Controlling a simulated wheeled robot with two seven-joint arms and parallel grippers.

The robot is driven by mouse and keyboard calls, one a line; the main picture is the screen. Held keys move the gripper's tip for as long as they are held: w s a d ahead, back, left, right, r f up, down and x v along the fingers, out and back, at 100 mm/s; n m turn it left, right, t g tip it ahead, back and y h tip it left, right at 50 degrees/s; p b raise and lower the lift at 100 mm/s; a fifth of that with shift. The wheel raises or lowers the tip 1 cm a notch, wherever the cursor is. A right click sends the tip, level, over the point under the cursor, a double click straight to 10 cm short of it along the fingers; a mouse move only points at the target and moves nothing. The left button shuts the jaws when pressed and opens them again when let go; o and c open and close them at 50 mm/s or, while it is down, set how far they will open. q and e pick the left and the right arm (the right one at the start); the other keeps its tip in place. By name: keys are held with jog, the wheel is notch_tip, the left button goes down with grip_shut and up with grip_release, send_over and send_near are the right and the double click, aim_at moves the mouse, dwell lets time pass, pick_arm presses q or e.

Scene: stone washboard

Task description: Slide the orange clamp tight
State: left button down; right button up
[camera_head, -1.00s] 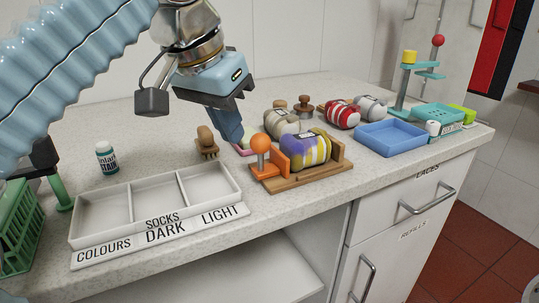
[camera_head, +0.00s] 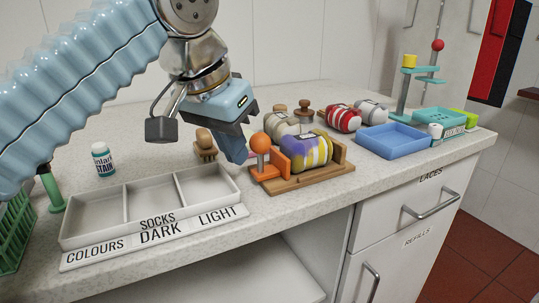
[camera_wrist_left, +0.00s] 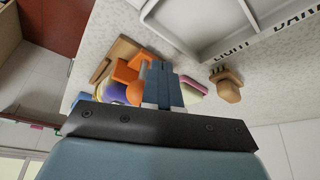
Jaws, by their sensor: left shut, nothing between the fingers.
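The orange clamp (camera_head: 283,163) with its round orange knob (camera_head: 260,143) sits at the left end of a wooden board (camera_head: 312,180). A purple, yellow and white striped roll (camera_head: 307,150) lies on the board between the clamp and the wooden end block (camera_head: 339,151). My left gripper (camera_head: 237,156) is shut and empty, pointing down just left of and behind the knob. In the left wrist view, the shut fingers (camera_wrist_left: 161,84) are beside the orange clamp (camera_wrist_left: 127,70); I cannot tell whether they touch it. My right gripper is not in view.
A wooden brush (camera_head: 204,145) stands left of my gripper. A three-part tray (camera_head: 151,212) lies at the front left, with a white bottle (camera_head: 103,160) behind it. More rolls and a blue tray (camera_head: 392,139) are to the right. A pink item (camera_wrist_left: 194,87) lies by the fingers.

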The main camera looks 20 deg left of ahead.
aim_at(252, 137)
pick_arm(q)
jog(key=shift+w+d, duration=0.35)
jog(key=shift+w+d+p, duration=0.6)
jog(key=shift+w+p, duration=0.1)
jog(key=shift+w, duration=0.05)
jog(key=p+v, duration=0.3)
jog(key=shift+w+a+r, duration=0.15)
jog(key=shift+w+r, duration=0.05)
jog(key=shift+w, duration=0.1)
jog(key=v, duration=0.4)
jog(key=shift+w+a+r, duration=0.1)
jog(key=shift+w+a, duration=0.2)
